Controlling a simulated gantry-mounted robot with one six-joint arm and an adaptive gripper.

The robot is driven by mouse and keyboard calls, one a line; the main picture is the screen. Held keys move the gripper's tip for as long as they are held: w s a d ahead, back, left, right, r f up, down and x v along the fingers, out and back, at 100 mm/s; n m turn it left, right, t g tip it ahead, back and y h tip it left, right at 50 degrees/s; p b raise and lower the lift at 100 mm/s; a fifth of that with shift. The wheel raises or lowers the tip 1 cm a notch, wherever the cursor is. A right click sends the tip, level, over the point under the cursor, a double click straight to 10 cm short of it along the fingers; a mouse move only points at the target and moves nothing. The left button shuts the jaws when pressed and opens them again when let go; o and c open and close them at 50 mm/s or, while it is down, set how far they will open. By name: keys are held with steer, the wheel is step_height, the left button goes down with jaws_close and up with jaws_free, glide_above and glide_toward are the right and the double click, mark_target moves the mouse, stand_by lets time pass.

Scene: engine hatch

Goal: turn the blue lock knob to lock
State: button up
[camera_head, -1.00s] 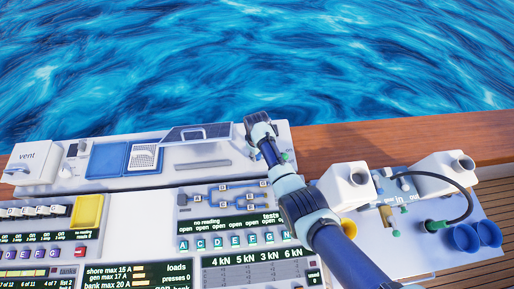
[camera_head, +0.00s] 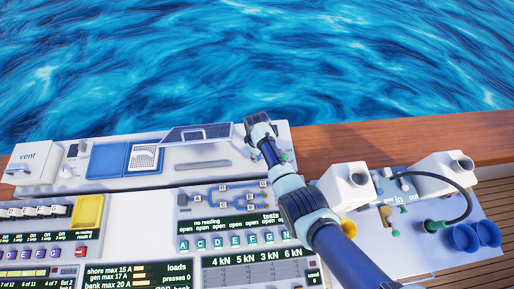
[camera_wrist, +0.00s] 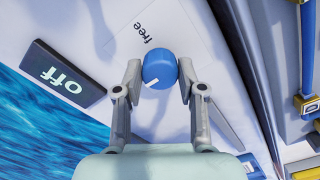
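The blue lock knob (camera_wrist: 160,68) shows in the wrist view, round, with a white pointer line on its lower left side. The word "free" is printed on the white panel (camera_wrist: 115,22) just above it. My gripper (camera_wrist: 160,78) has one finger on each side of the knob, with the fingertips very close to its sides. I cannot tell whether they touch it. In the head view my gripper (camera_head: 262,135) is over the back right end of the far panel, and the knob is hidden there.
A dark "off" display (camera_wrist: 65,73) lies left of the knob in the wrist view. In the head view, a tilted dark panel (camera_head: 198,133) stands left of my gripper. A wooden rail (camera_head: 350,140) lies to the right, with white vents (camera_head: 345,185) before it.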

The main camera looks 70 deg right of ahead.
steer(key=o, duration=0.3)
step_height(320, 180, up, 12)
steer(key=shift+r, duration=0.1)
stand_by(0.3)
stand_by(0.5)
